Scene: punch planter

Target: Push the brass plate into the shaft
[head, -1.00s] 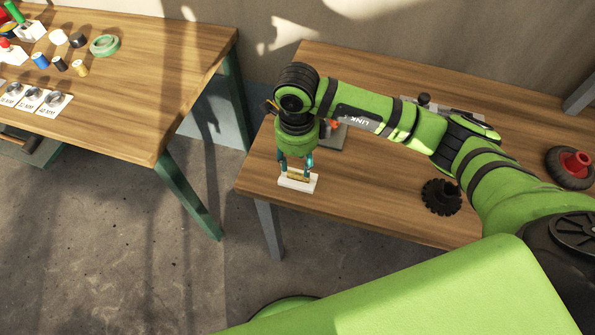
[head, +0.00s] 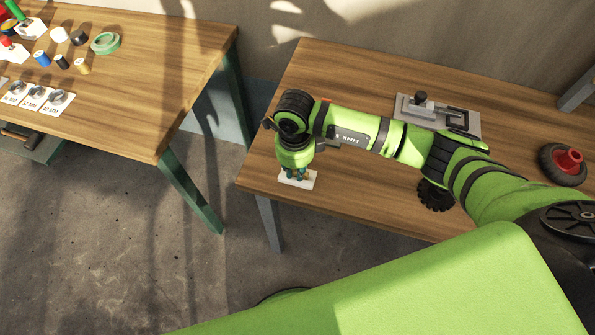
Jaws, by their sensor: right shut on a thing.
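A small white block (head: 309,182) lies near the left front corner of the right-hand wooden table. My right gripper (head: 295,175) points down over it, and its teal fingers are close together just above the block. The brass plate, which showed on the block between the fingers a second ago, is now almost wholly hidden by them. The gripper is shut on it. I cannot tell whether the plate still touches the block. A grey metal fixture (head: 470,121) with a black knob lies at the back of the table; I cannot tell whether it has the shaft. My left gripper is out of view.
A black toothed wheel (head: 435,196) lies partly under my right arm. A black wheel with a red hub (head: 563,165) is at the right. A second wooden table (head: 130,95) at the left holds spools, a green tape roll (head: 105,43) and labelled metal rings. A floor gap separates the tables.

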